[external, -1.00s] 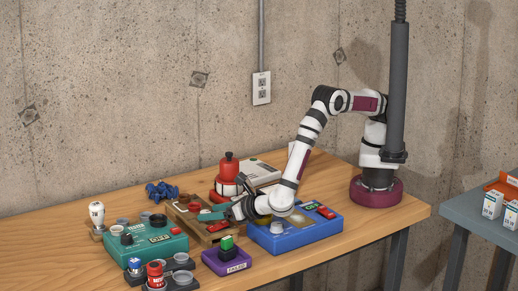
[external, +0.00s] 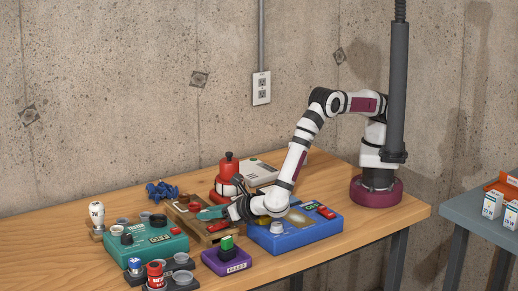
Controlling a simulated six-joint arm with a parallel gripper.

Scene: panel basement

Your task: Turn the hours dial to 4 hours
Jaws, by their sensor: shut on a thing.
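My gripper (external: 228,210) is at the end of the lowered arm. It reaches left over a wooden box (external: 190,230), between the teal panel and the blue panel. Its jaws are shut on a small part there, which appears to be the hours dial; the wrist and fingers mostly hide it. The dial's pointer and its hour marks are too small and too covered to read. A teal piece (external: 211,213) shows at the jaws, and a red part (external: 217,227) lies just below it.
A blue panel (external: 300,236) with a pale knob (external: 277,227) is right of the gripper. A teal panel (external: 150,250) with dark knobs is at left. A red device (external: 228,175) stands behind.

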